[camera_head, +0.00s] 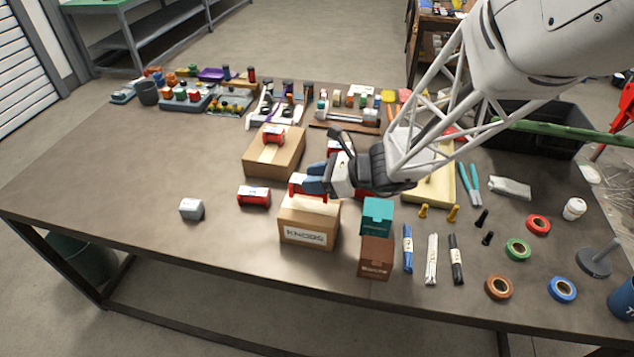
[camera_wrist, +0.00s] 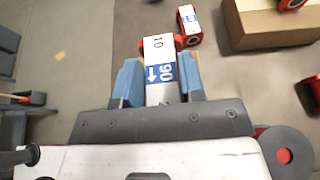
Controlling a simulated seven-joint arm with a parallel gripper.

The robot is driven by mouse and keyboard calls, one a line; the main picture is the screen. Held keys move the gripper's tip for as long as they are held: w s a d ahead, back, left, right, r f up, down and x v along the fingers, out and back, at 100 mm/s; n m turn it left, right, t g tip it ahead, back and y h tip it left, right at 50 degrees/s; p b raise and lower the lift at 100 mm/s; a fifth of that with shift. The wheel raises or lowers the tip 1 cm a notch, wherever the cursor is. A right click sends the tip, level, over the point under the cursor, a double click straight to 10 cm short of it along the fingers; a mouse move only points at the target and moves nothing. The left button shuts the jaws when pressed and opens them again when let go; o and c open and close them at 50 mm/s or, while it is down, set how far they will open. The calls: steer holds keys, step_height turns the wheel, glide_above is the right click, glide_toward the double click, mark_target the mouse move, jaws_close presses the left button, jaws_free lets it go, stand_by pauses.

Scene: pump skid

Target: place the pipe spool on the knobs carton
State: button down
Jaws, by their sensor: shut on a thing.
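The knobs carton (camera_head: 308,236), a brown box labelled KNOBS, stands near the table's front edge. My gripper (camera_head: 316,182) is shut on a pipe spool (camera_head: 297,188) with red flanges, over the carton's top. In the wrist view the spool (camera_wrist: 160,47) has a white body and a blue label, between the blue fingertips (camera_wrist: 160,82). I cannot tell whether its underside touches the carton. The fingers hide part of the spool, and the spool and gripper cover much of the carton's top.
A similar spool (camera_head: 254,196) lies on the table left of the carton. Another (camera_head: 273,135) sits on a plain carton (camera_head: 262,160) behind.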

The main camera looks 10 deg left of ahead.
steer(key=shift+f, duration=1.7)
steer(key=shift+f, duration=0.15)
steer(key=c, duration=0.7)
jaws_free()
steer(key=shift+v, duration=6.05)
steer(key=shift+s, duration=0.1)
